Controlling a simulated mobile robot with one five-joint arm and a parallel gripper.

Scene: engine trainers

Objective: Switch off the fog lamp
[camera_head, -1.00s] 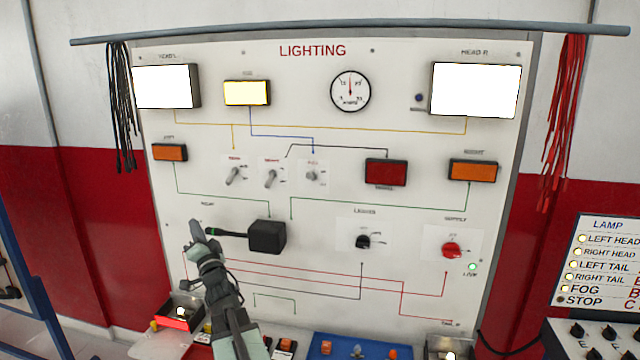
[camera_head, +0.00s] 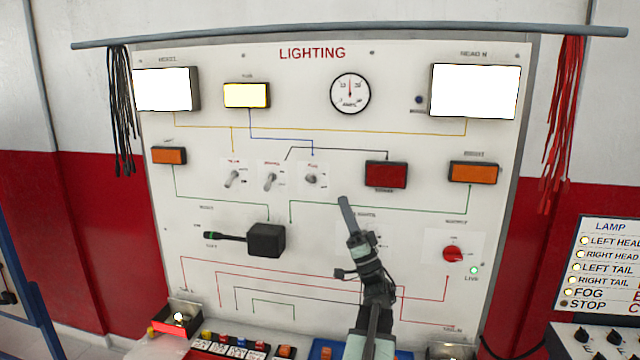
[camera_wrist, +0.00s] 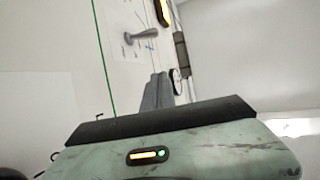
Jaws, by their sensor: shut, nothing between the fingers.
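The fog lamp (camera_head: 246,95) is lit yellow at the upper left of the white lighting board. A blue line runs from it to the rightmost of three small toggle switches, the fog switch (camera_head: 311,179), whose lever is short and grey. My gripper (camera_head: 345,202) is shut and empty, its tip below and right of the fog switch in the head view. In the wrist view my shut fingers (camera_wrist: 158,92) point toward the board, and a grey toggle lever (camera_wrist: 140,35) stands out beyond them. I cannot tell which toggle that is. No contact shows.
Two other toggles (camera_head: 233,179) (camera_head: 271,181) stand left of the fog switch. A black stalk (camera_head: 222,236) sticks out at lower left, and a red knob (camera_head: 453,254) is at lower right. My arm hides most of the rotary lights switch. Both headlamps (camera_head: 475,91) are lit.

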